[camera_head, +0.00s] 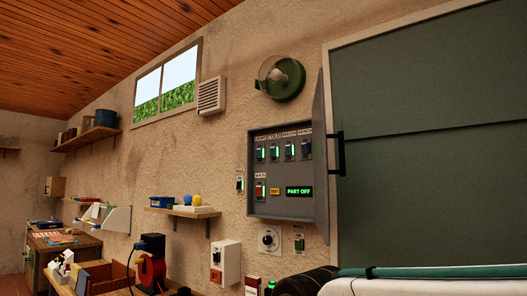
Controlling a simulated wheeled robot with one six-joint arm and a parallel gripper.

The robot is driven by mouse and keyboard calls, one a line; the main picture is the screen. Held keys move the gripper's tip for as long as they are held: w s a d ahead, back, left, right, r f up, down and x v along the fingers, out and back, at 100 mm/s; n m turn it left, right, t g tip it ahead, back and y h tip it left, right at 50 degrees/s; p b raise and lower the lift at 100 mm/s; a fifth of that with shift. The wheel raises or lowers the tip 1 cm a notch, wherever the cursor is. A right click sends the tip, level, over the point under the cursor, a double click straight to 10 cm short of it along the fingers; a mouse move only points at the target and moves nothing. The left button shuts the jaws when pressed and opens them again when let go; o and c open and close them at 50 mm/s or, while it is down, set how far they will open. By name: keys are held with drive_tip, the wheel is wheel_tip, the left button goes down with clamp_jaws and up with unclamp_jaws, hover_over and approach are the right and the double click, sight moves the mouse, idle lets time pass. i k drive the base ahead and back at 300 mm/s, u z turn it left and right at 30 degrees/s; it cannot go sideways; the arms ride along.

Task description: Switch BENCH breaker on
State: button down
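The grey breaker box (288,207) is on the wall right of centre, with its door (323,150) swung open at the right. A row of labelled breakers runs along its top. The BENCH breaker (305,149) is the rightmost of the row; its lever position is too small to tell. The breakers to its left show green marks. Below is the MAIN breaker (260,189), with red and green on it. A display (299,191) reads PART OFF in green. My gripper is not in view.
The open door and its black handle (338,153) stick out at the right of the box. A round green lamp (281,78) is above it. A dial (269,238) and a switch marked WALL (299,241) are below. A shelf (184,211) is to the left.

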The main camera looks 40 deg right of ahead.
sight(305, 147)
drive_tip(key=z, duration=0.1)
drive_tip(key=i, duration=0.9)
drive_tip(key=z, duration=0.6)
